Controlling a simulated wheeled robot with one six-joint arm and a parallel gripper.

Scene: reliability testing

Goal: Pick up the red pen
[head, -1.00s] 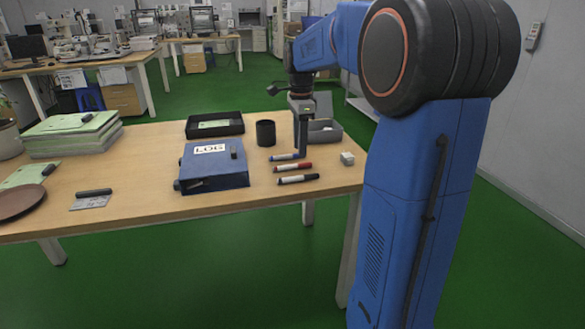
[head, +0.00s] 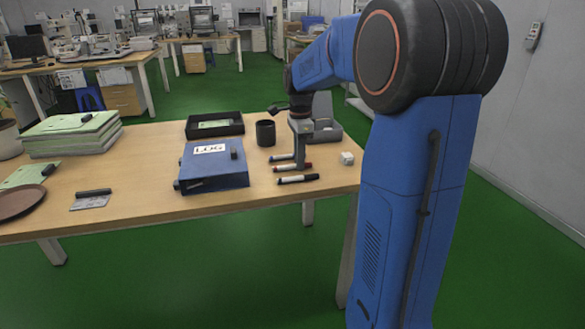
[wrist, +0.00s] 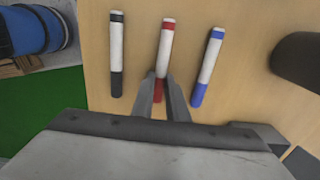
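The red pen (wrist: 165,50) is a white marker with a red cap and red end. It lies flat on the table between the other two pens in the wrist view. In the head view the red pen (head: 281,167) is partly hidden by my gripper (head: 300,165). In the wrist view my gripper (wrist: 161,88) is open, with its two narrow fingers on either side of the pen's lower red end. Whether the fingers touch the pen is not clear.
A black pen (wrist: 117,52) and a blue pen (wrist: 208,65) lie on either side. The table's front edge is close.

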